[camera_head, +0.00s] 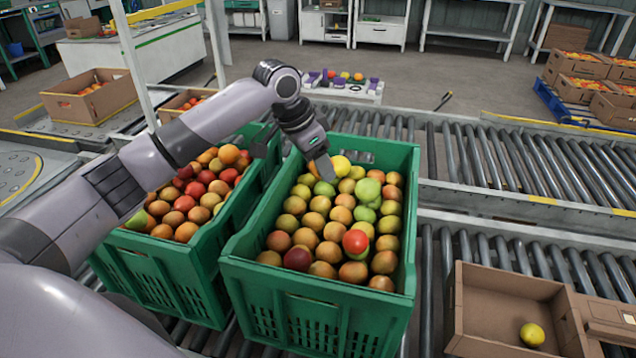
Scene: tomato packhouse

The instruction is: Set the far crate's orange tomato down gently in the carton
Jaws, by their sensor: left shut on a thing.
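My left gripper (325,170) reaches down into the back of the right-hand green crate (318,285), at its far wall. It is shut on an orange tomato (313,169), which shows only in part beside the finger; the finger hides the rest. A yellow tomato (341,165) lies just right of the finger. The crate is full of orange, green and a few red tomatoes. The open cardboard carton (497,283) stands at the lower right, well apart from the gripper, with one yellow tomato (532,334) in it. My right gripper is not in view.
A second green crate (158,280) of mostly red and orange tomatoes stands close on the left, under my left arm. Roller conveyors (500,160) run behind and right. A low stand (345,90) with purple holders is beyond. The carton's flap (605,315) sticks out right.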

